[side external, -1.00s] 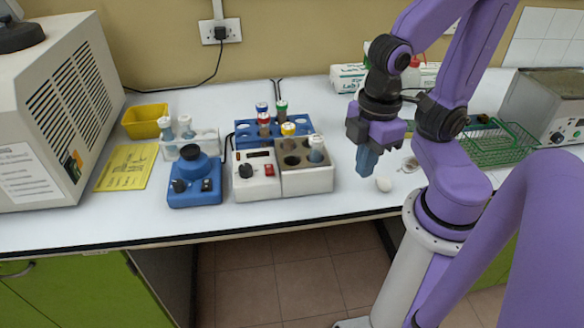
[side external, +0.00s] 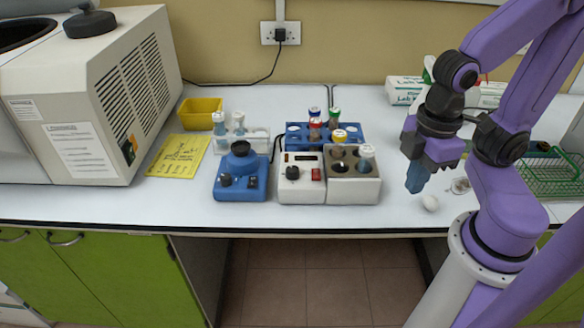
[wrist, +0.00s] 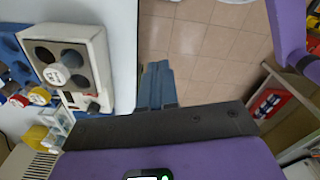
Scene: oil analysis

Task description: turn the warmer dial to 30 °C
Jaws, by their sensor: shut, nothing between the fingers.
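The warmer is a white box (side external: 302,191) with a dark dial (side external: 292,172), a red switch and a small dark display on its top. Its grey-beige block (side external: 353,189) has round wells, one holding a white-capped tube (side external: 366,156). The dial's pointer setting is too small to read. In the wrist view the warmer block (wrist: 98,52) is at the left, and the dial (wrist: 93,107) shows below it. My gripper (side external: 414,185) is shut and empty, to the right of the warmer and apart from it. Its blue fingers also show in the wrist view (wrist: 158,85).
A blue device (side external: 240,184) with a black top stands just left of the warmer. A blue rack (side external: 350,130) with capped tubes is behind it. A small white round object (side external: 430,203) lies near my gripper. The bench front edge is close.

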